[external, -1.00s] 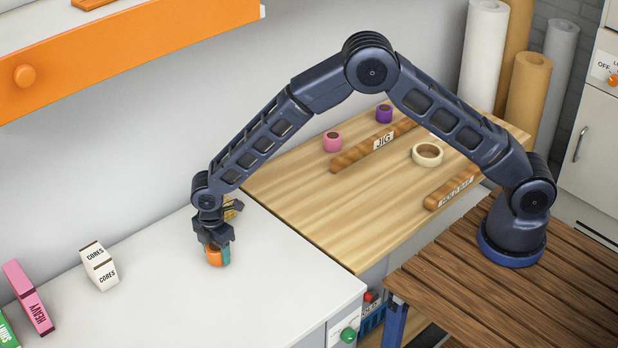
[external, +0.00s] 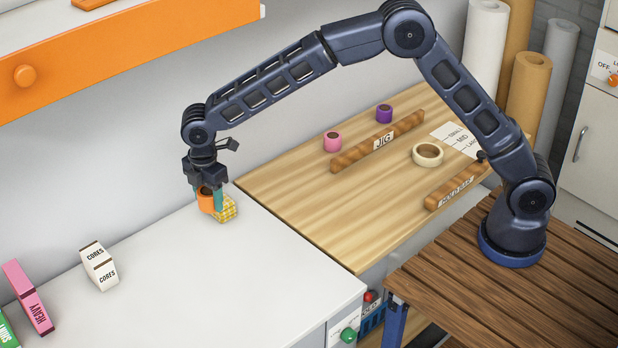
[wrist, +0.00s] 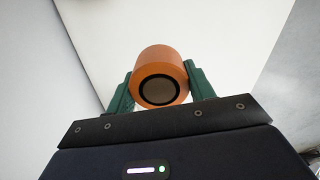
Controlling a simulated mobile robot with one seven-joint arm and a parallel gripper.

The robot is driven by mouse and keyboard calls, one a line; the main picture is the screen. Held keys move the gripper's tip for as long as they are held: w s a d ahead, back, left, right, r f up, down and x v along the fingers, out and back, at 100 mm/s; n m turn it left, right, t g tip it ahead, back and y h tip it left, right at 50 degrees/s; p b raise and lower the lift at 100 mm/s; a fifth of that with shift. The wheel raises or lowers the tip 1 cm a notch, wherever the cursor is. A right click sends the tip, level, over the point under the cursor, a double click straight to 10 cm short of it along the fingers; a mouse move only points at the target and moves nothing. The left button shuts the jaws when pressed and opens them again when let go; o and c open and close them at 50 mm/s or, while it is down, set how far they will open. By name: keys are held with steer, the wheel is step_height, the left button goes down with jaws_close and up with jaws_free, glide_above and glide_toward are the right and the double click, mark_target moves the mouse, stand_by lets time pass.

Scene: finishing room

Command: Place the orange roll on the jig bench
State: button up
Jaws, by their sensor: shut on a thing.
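The orange roll (external: 206,200) is held between the teal fingers of my gripper (external: 208,199), over the back right part of the white counter. In the wrist view the orange roll (wrist: 160,77) sits between the two green fingers of my gripper (wrist: 161,88), its dark-ringed hollow end facing the camera. The jig bench (external: 300,205) is the light wood top to the right of the white counter. A wooden bar with a JIG sign (external: 383,141) lies across it.
The bench holds a pink roll (external: 332,142), a purple roll (external: 384,114), a cream roll (external: 428,155) and a second wooden bar (external: 455,187). The bench's front left is clear.

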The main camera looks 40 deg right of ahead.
steer(key=shift+r, duration=0.35)
steer(key=w+d+m, duration=0.2)
steer(key=w+d, duration=0.4)
steer(key=d, duration=0.3)
steer(key=w+d+m, duration=0.3)
steer(key=w+d, duration=0.3)
steer(key=d, duration=0.4)
steer(key=m, duration=1.3)
glide_above(361, 131)
step_height(361, 131, down, 20)
steer(key=shift+r, duration=0.1)
